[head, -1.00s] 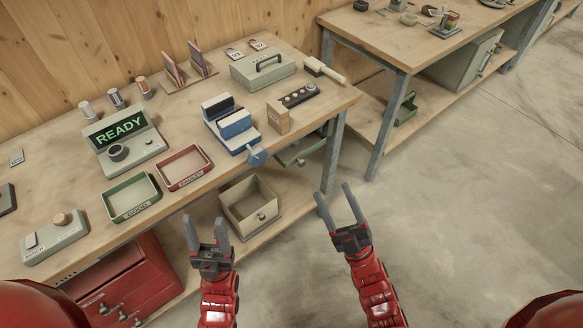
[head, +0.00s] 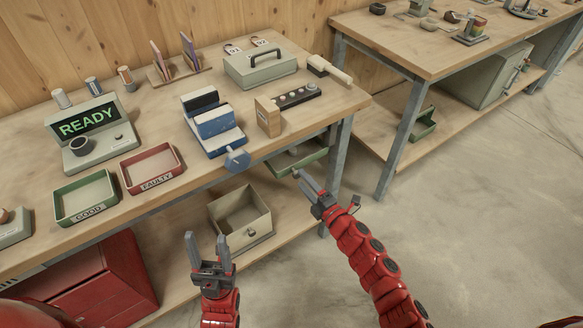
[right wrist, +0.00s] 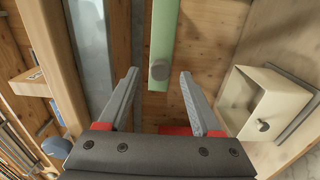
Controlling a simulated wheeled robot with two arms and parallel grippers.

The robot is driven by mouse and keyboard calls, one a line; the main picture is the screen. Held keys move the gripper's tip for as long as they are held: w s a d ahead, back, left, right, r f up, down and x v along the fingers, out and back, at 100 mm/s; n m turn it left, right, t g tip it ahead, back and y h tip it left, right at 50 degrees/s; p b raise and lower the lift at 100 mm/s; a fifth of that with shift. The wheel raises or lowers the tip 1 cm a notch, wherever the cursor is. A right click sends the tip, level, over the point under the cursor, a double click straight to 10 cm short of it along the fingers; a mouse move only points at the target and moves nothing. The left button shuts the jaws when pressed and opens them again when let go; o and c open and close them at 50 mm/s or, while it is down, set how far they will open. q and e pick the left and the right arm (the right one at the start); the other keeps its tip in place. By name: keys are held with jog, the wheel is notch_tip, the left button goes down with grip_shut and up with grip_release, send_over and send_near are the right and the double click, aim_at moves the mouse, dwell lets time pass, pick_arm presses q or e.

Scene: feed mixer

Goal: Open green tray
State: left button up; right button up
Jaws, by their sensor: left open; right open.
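A green tray (head: 306,157) sits under the front edge of the workbench, near its right leg. My right gripper (head: 304,178) is open at the tray's front. My left gripper (head: 205,238) is open and empty, low in front of the bench. A separate green-rimmed tray marked GOOD (head: 86,197) lies on the benchtop.
An open beige box (head: 240,218) stands on the lower shelf, left of my right gripper. A blue vise (head: 217,128) overhangs the bench edge. A metal leg (head: 337,165) stands close to the green tray. The floor to the right is clear.

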aim_at(292, 168)
jog(key=x, duration=0.7)
jog(key=shift+a, duration=0.1)
grip_shut()
dwell(1.3)
